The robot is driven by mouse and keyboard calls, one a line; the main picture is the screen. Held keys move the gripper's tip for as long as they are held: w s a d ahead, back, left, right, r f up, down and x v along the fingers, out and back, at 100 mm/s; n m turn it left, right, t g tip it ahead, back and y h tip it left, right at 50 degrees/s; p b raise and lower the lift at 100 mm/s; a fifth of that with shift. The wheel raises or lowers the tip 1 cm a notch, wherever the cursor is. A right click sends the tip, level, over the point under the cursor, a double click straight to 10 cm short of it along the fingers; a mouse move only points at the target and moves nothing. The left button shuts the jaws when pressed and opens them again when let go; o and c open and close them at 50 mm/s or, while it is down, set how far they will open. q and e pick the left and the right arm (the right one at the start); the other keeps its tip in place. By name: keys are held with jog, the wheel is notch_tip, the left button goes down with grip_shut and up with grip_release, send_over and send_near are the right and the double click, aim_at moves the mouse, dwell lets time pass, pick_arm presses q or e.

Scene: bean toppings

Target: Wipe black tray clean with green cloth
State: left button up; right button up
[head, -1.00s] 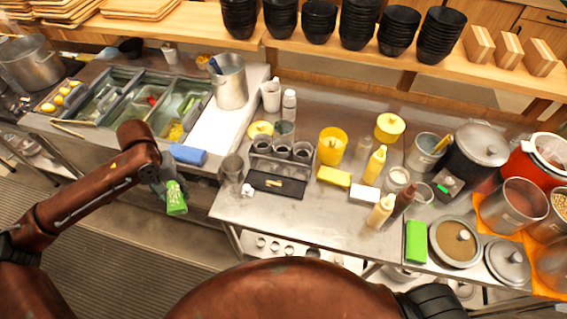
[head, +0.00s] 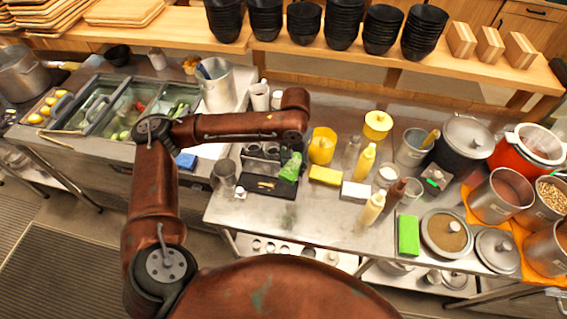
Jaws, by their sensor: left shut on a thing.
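My left gripper (head: 291,150) is over the steel table, shut on the green cloth (head: 291,167), which hangs below it. The cloth is at the right end of the black tray (head: 258,186); I cannot tell whether it touches the tray. The tray lies flat on the table in front of a holder with several metal cups, with small tan bits on it. My right gripper is not in view.
A yellow block (head: 325,175) and a white block (head: 355,191) lie right of the tray. Sauce bottles (head: 372,208) stand further right. The table front before the tray is clear.

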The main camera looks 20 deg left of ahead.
pick_arm(q)
jog(key=m+p, duration=0.1)
jog(key=p, duration=0.1)
jog(key=w+a+m+p, duration=0.1)
jog(key=p, duration=0.1)
jog(key=shift+w+r+m, duration=0.3)
jog(key=shift+r, duration=0.05)
jog(key=a+f+m+p, duration=0.3)
jog(key=f+m, duration=0.1)
jog(key=s+a+f+m+p, duration=0.1)
jog(key=a+f+m+p, duration=0.2)
jog(key=f+m, duration=0.1)
jog(key=a+f+m+p, duration=0.3)
jog(key=f+m+p, duration=0.1)
jog(key=f, duration=0.1)
jog(key=shift+s+a+f, duration=0.25)
jog(key=shift+a+f, duration=0.15)
jog(key=shift+r, duration=0.1)
